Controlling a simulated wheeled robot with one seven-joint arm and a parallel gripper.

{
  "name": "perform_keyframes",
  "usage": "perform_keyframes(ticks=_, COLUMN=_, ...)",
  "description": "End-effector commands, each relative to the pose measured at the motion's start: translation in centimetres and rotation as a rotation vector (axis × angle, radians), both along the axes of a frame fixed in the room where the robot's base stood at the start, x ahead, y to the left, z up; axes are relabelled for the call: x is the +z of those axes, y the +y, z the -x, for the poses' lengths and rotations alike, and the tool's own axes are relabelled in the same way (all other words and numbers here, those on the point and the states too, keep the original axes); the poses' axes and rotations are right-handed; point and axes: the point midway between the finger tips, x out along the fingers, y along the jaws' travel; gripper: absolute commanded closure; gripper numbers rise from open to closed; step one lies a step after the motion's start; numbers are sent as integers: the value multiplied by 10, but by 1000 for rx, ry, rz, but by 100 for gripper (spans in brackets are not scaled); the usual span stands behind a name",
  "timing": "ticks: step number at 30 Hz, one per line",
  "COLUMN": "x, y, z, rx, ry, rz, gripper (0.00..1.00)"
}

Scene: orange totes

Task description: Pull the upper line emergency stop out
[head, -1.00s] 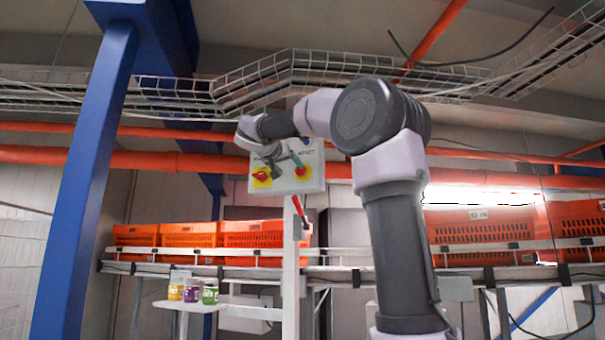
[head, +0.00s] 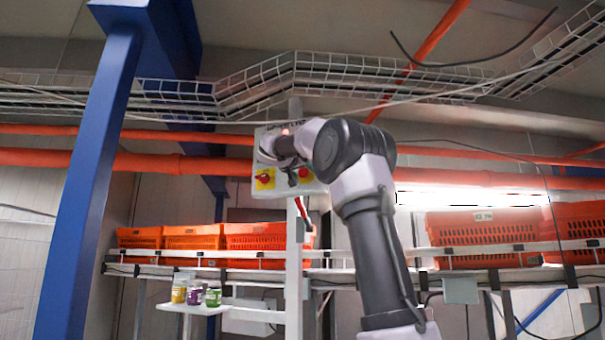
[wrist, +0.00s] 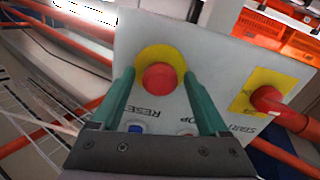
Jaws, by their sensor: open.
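A pale control panel (head: 318,187) stands on a white post and also fills much of the wrist view (wrist: 215,55). It carries a round red emergency stop button (wrist: 160,79) on a yellow disc, seen at the panel's lower right in the head view (head: 304,173). My gripper (wrist: 159,74) is open, its two green fingers pointing at the panel, one on each side of the red button in the wrist view. I cannot tell whether they touch it. In the head view my wrist hides the panel's middle.
A red switch (wrist: 267,99) on a yellow square sits beside the button. A blue button (wrist: 136,128) lies near my finger bases. Orange totes (head: 195,237) line a rack behind, and small jars (head: 195,295) stand on a shelf. A blue column (head: 88,190) rises at left.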

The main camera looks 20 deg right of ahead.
Motion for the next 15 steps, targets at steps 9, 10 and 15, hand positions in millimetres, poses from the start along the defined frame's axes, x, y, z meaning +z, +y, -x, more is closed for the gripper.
perform_keyframes(ticks=9, x=0, y=0, z=0, rx=0, ry=1, rz=1, gripper=60)
perform_keyframes(ticks=10, x=0, y=0, z=0, rx=0, ry=1, rz=1, gripper=72)
perform_keyframes(ticks=15, x=0, y=0, z=0, rx=0, ry=1, rz=1, gripper=100)
